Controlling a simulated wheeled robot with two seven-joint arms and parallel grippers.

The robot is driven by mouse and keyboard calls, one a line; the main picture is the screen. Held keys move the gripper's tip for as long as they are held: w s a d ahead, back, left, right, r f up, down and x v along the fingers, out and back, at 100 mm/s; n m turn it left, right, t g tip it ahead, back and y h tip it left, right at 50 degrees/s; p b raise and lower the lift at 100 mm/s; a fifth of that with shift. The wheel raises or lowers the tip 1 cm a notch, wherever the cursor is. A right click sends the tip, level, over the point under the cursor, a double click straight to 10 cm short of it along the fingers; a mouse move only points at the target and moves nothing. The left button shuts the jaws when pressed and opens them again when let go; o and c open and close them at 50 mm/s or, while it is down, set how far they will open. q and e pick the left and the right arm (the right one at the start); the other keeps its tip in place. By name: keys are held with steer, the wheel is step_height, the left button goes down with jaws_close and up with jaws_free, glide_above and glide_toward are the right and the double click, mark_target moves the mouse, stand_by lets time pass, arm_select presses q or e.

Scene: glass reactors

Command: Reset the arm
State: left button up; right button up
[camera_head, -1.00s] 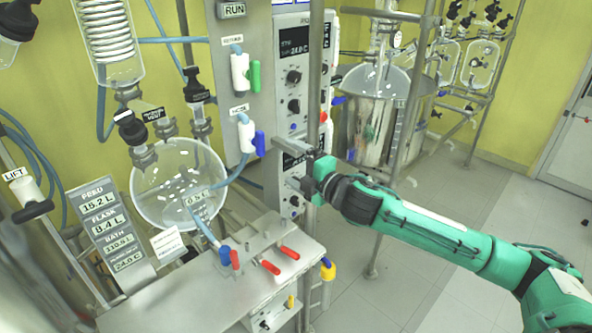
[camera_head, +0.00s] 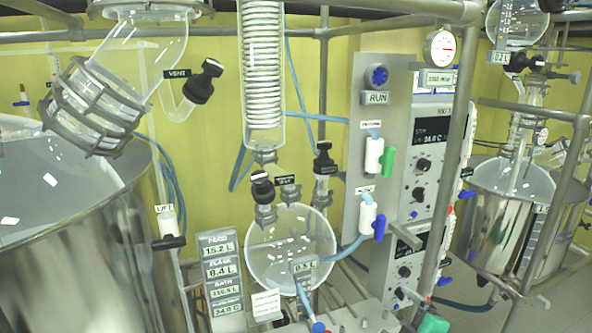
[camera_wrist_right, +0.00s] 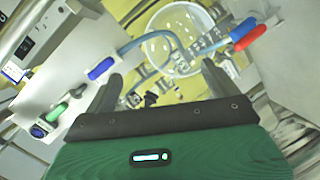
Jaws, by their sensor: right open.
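My right gripper (camera_wrist_right: 162,84) shows in the wrist view, with its two dark fingers spread apart and nothing between them. Beyond the fingers is the round glass flask (camera_wrist_right: 172,48), with blue tubing near it. In the head view only a small green part of my right arm (camera_head: 433,323) shows at the bottom edge, in front of the control panel's lower end. The fingers are not clear there. My left gripper is not in view.
The round flask (camera_head: 291,248) hangs below a coil condenser (camera_head: 262,75). The grey RUN panel (camera_head: 372,105) with green and blue valve handles stands right of it. A large steel vessel (camera_head: 85,240) fills the left. Another vessel (camera_head: 510,225) stands right, behind metal poles.

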steer(key=s+f+m+g+h, duration=0.1)
steer(key=s+f+m+g, duration=0.4)
steer(key=s, duration=0.5)
steer(key=s+f+m+g+h, duration=0.15)
steer(key=s+f+m, duration=0.25)
steer(key=s+f, duration=0.5)
steer(key=s+f+m+g+h, duration=0.1)
steer(key=s+f+m+g, duration=0.35)
steer(key=s, duration=0.75)
step_height(320, 180, down, 32)
steer(key=g, duration=0.2)
steer(key=s+d+f, duration=0.3)
steer(key=s+f, duration=1.5)
steer(key=s, duration=0.1)
steer(key=shift+s+f+n+g, duration=0.25)
steer(key=shift+s+n+g, duration=0.15)
steer(key=shift+n, duration=0.05)
